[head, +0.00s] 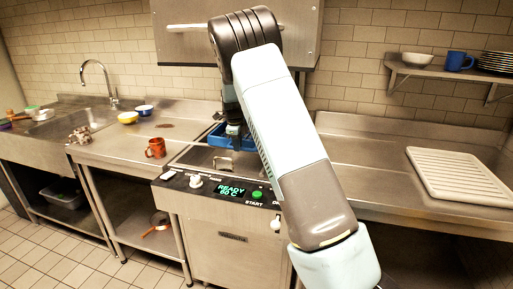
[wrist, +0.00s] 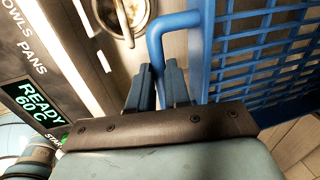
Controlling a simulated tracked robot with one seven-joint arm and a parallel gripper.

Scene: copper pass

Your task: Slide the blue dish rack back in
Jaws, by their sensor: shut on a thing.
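The blue dish rack (head: 217,138) sits at the dishwasher bed under the raised hood, largely hidden by my arm in the head view. In the wrist view the blue rack's grid (wrist: 262,50) fills the right side, and its bent blue handle (wrist: 155,45) runs down between my fingers. My gripper (wrist: 161,85) is shut on that handle; it also shows in the head view (head: 234,130), in front of the rack. The dishwasher (head: 231,240) has a front panel reading READY 60 C. How far the rack sits in the machine cannot be told.
The steel hood (head: 185,32) is up above the bed. An orange mug (head: 156,148) stands on the left counter, with a yellow bowl (head: 128,117) and a small blue bowl (head: 145,109) behind. A white ribbed board (head: 462,176) lies on the otherwise clear right counter.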

